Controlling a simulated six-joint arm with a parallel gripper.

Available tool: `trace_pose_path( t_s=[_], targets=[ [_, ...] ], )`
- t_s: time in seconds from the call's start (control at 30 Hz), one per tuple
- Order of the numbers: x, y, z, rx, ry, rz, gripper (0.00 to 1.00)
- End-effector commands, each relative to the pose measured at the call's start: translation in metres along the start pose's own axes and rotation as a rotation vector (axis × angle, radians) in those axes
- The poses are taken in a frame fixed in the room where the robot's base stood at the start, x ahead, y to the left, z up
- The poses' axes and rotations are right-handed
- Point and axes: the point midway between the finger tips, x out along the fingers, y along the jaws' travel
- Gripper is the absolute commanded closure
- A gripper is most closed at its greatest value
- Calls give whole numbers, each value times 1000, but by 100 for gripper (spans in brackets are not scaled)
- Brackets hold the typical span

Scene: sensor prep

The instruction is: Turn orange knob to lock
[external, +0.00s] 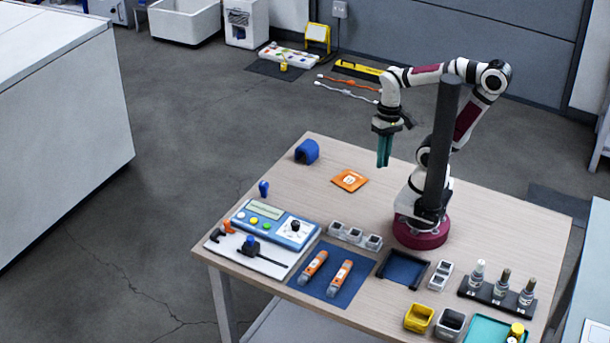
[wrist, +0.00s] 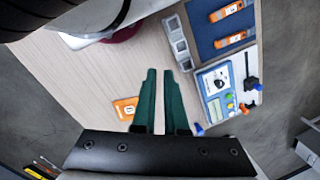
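The orange knob (external: 228,227) is a small orange piece at the left end of the white plate, beside the blue and white meter (external: 275,223). In the wrist view a small orange piece (wrist: 245,108) shows beside the meter (wrist: 216,90), at the right. My gripper (external: 383,165) has green fingers pointing down and hangs high above the far side of the table, well away from the knob. In the wrist view my gripper's fingers (wrist: 160,71) are apart with a narrow gap and nothing between them. The knob's exact angle is too small to tell.
An orange packet (external: 349,181) and a blue block (external: 307,151) lie on the far part of the table. A blue mat (external: 326,289) with two orange tools is right of the meter. The table's left front edge is close.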

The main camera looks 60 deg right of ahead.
Motion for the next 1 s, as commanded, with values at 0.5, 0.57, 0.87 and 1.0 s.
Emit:
trace_pose_path(
  t_s=[0.5,0.57,0.87,1.0],
  targets=[
    [99,-202,-193,1085,-738,-721,43],
    [117,-203,-214,1182,-756,-766,43],
    [154,-233,-232,1279,-769,-808,43],
    [176,-270,-229,1277,-769,-807,43]
  ],
)
